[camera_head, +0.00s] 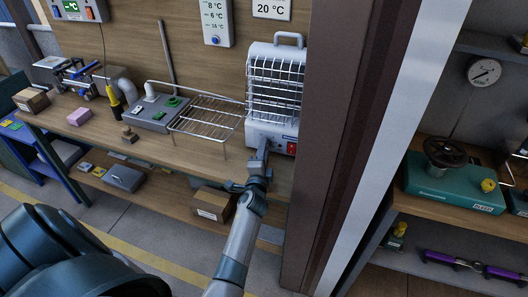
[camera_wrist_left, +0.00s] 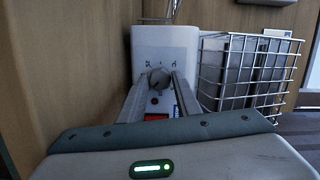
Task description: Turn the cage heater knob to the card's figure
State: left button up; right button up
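The cage heater (camera_head: 275,85) is a white unit with a wire grille and top handle. It stands on the wooden bench against the post. The card (camera_head: 271,9) above it reads 20 °C. My left gripper (camera_head: 262,149) is at the heater's lower front panel and hides the knob in the head view. In the left wrist view, the grey round knob (camera_wrist_left: 160,78) sits between the two fingertips of my left gripper (camera_wrist_left: 160,82), one on each side. Whether they press on it is unclear. Scale marks above the knob are too small to read. My right gripper is not seen.
A red switch (camera_head: 291,148) is beside the gripper on the heater panel. A wire rack (camera_head: 207,118) stands left of the heater. A brown post (camera_head: 345,130) rises close on the right. A cardboard box (camera_head: 212,204) is on the lower shelf.

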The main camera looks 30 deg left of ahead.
pick_arm(q)
jog(key=shift+o, duration=0.9)
jog(key=shift+s, duration=0.1)
jog(key=shift+v, duration=0.95)
jog(key=shift+a+p, duration=0.1)
jog(key=shift+p, duration=0.2)
